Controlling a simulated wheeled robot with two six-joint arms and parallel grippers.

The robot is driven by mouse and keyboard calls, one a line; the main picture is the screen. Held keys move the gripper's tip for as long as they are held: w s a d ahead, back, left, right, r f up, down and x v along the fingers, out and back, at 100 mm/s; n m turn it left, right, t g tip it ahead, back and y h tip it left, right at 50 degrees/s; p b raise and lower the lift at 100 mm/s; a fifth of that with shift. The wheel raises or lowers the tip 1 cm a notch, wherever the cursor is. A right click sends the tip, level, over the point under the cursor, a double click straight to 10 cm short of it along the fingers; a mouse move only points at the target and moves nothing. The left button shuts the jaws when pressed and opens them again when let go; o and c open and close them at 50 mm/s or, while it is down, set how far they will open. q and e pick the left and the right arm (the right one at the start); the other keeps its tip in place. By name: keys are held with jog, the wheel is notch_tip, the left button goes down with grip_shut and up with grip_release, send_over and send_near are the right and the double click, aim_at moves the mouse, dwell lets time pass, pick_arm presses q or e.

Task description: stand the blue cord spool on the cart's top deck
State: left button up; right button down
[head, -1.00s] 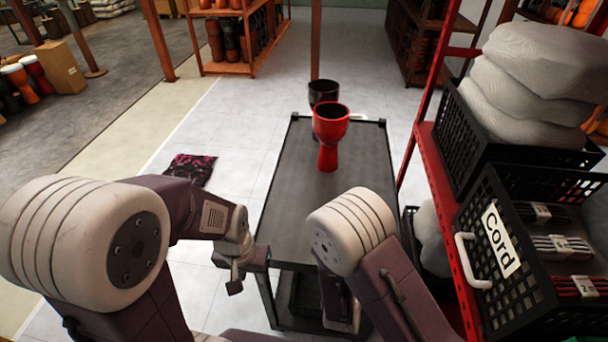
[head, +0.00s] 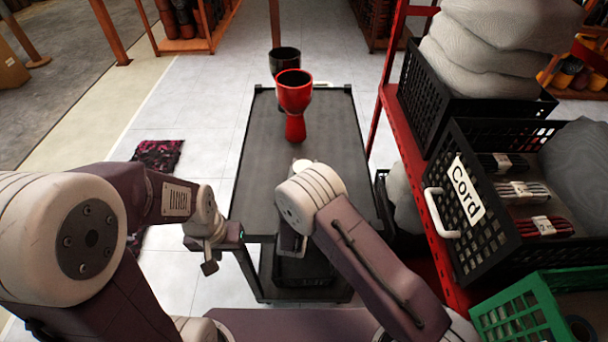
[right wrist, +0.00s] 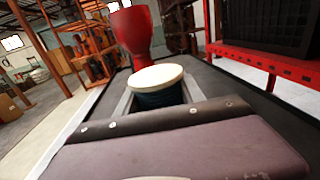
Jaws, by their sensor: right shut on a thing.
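The blue cord spool (right wrist: 160,90) shows in the right wrist view as a cream round flange above dark blue cord. My right gripper (right wrist: 158,98) is shut on it, with a finger at each side, and the spool looks upright. In the head view a small cream patch (head: 302,163), likely its flange, shows past my right arm, over the near part of the cart's dark top deck (head: 262,180). Whether the spool touches the deck is hidden. My left gripper (head: 210,262) hangs left of the cart's near edge; its jaws are too unclear to read.
A red goblet drum (head: 295,100) and a black one (head: 284,62) stand at the deck's far end. A red rack (head: 400,130) with black crates, one labelled Cord, is close on the right. A green crate (head: 520,318) sits near right. The deck's middle is bare.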

jog(key=shift+f, duration=2.1)
jog(key=c, duration=0.7)
grip_release()
jog(key=shift+r, duration=0.25)
jog(key=s, duration=0.3)
jog(key=s+a, duration=0.1)
jog(key=s, duration=0.3)
jog(key=s+b, duration=0.1)
jog(key=s, duration=0.3)
jog(key=shift+a+f, duration=0.2)
jog(key=shift+a, duration=0.05)
jog(key=shift+s+r, duration=0.1)
jog(key=shift+s, duration=0.4)
